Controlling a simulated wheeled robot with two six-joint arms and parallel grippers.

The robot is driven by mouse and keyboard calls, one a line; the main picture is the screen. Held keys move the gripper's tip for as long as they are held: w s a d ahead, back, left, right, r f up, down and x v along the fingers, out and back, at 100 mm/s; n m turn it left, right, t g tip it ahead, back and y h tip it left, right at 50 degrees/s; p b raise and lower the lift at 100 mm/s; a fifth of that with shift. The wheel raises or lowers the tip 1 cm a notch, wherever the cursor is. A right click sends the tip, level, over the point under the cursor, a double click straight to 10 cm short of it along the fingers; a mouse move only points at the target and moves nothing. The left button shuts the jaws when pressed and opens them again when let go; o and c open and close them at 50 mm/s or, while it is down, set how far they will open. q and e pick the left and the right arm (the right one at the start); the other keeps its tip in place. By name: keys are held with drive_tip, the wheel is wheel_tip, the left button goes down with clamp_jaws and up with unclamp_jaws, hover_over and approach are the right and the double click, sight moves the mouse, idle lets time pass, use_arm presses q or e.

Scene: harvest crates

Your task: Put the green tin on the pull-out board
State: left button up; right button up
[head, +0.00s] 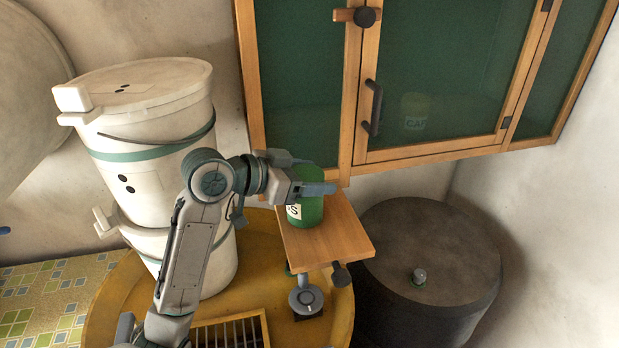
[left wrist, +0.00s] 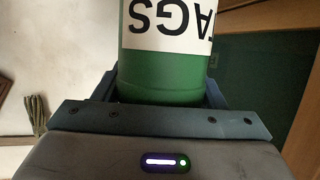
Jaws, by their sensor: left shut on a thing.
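The green tin (head: 308,212) with a white lettered label is at the pull-out board (head: 328,240), a wooden board jutting out below the cabinet. My left gripper (head: 316,187) is shut on the tin near its top. In the left wrist view the tin (left wrist: 165,75) stands between the two fingers, its label reading upside down. The tin's base appears at the board's surface, but I cannot tell whether it touches. The right gripper is not in view.
A wooden cabinet (head: 368,85) with green glass panes and a dark handle hangs just behind the board. White lidded buckets (head: 150,185) stand to the left on a round yellow table (head: 105,300). A dark drum (head: 440,262) stands to the right. The board's front part is bare.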

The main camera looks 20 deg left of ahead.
use_arm(q)
drive_tip(key=o, duration=0.8)
drive_tip(key=shift+a, duration=0.1)
drive_tip(key=o, duration=0.3)
drive_tip(key=shift+s, duration=0.2)
drive_tip(key=shift+s+r, duration=0.2)
drive_tip(key=shift+s, duration=0.1)
drive_tip(key=shift+w, duration=0.15)
drive_tip(key=shift+s+a+b, duration=0.25)
drive_tip(key=shift+a+b, duration=0.05)
drive_tip(key=shift+a, duration=0.05)
drive_tip(key=b+v, duration=0.5)
drive_tip(key=v, duration=0.6)
drive_tip(key=shift+d+r, duration=0.1)
drive_tip(key=shift+r, duration=0.05)
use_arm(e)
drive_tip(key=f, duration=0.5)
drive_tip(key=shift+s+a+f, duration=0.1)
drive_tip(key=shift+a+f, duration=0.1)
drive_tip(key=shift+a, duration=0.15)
